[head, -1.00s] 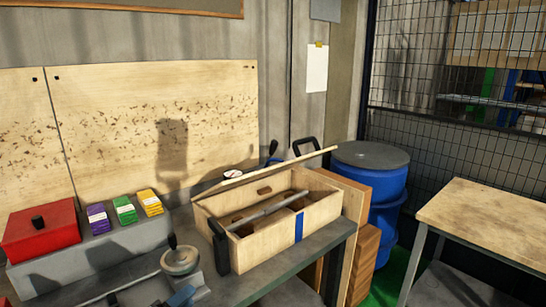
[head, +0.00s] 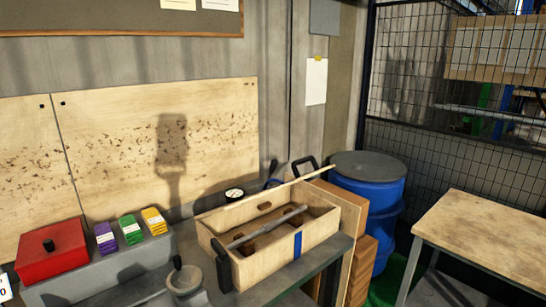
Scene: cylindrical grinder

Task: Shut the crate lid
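The crate (head: 268,268) is an open light-wood box with a blue stripe on its front, on the grey bench. Its lid (head: 311,175) shows as a thin pale board, nearly edge-on, along the back of the crate. The lid is raised and its right end sticks out past the crate's back right corner. The inside is visible from above, with a long grey bar (head: 265,225) lying across it. Neither gripper is in view.
A black handle-shaped part (head: 221,264) stands at the crate's left end. A red box (head: 50,252) and small coloured boxes (head: 130,229) sit to the left. Machine parts (head: 185,281) stand in front left. A blue barrel (head: 372,190) and wooden table (head: 485,235) are to the right.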

